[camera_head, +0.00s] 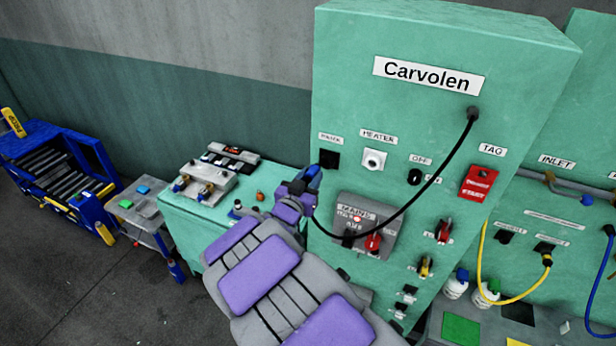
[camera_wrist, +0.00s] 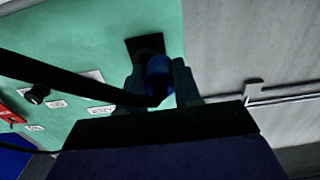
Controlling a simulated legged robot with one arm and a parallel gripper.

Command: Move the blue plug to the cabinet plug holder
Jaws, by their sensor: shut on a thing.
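The blue plug (camera_head: 313,173) is between the fingers of my gripper (camera_head: 308,183), which is shut on it. It also shows in the wrist view (camera_wrist: 159,76), between the two fingers (camera_wrist: 160,85). A black square holder (camera_head: 330,159) is on the green cabinet (camera_head: 420,70) labelled Carvolen, just right of the plug. In the wrist view the holder (camera_wrist: 144,43) lies right beyond the plug's far end. I cannot tell whether the plug touches or enters it. A black cable (camera_head: 425,190) runs from the cabinet's upper right down to the plug, sagging across the cabinet front.
A white heater socket (camera_head: 374,159) and a black knob (camera_head: 414,176) are right of the holder. A grey mains box (camera_head: 367,222) with a red switch is below. A green bench (camera_head: 185,214) with metal fixtures stands left of the cabinet. Open floor lies at lower left.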

